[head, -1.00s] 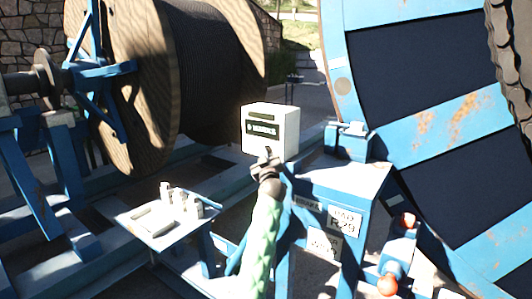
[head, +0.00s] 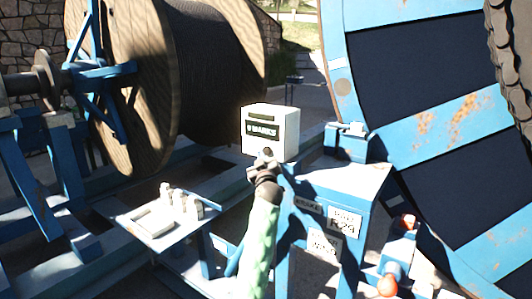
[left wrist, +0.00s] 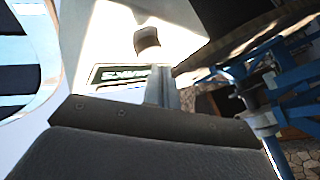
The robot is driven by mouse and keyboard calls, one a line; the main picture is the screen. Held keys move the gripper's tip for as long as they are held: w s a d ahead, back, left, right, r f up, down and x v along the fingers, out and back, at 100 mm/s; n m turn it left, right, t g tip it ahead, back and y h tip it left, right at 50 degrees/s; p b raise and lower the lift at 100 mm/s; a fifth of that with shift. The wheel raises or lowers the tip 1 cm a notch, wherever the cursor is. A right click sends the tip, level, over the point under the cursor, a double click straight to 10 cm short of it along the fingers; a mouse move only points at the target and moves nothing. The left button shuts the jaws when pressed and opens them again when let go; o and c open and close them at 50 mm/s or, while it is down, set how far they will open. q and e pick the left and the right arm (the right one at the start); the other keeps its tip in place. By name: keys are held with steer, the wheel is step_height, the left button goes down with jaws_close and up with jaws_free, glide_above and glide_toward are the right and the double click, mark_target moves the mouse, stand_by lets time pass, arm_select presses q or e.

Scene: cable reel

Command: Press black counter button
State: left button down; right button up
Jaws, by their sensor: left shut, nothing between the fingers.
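The white counter box (head: 285,130) stands on the blue frame in the middle of the head view, with a dark display panel (head: 262,132) on its front. The black button (head: 267,151) shows low on the front, just above my gripper's tip. In the left wrist view the button (left wrist: 147,37) and the lettered display (left wrist: 118,74) are seen upside down. My left gripper (head: 263,161) is shut and empty, close in front of the box's lower front. Its fingers (left wrist: 162,86) look apart from the button in the wrist view. My right gripper is out of view.
A small side tray (head: 125,222) holding several pale cylindrical parts is at the lower left. A blue stand (head: 345,195) with label plates is right of my arm. Large reels stand left (head: 120,90) and right (head: 460,120). Orange-red knobs (head: 387,285) are at lower right.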

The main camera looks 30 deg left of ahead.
arm_select(q)
steer(key=s, duration=0.5)
steer(key=shift+a+p, duration=0.2)
steer(key=shift+p, duration=0.2)
steer(key=shift+f, duration=0.1)
stand_by(0.8)
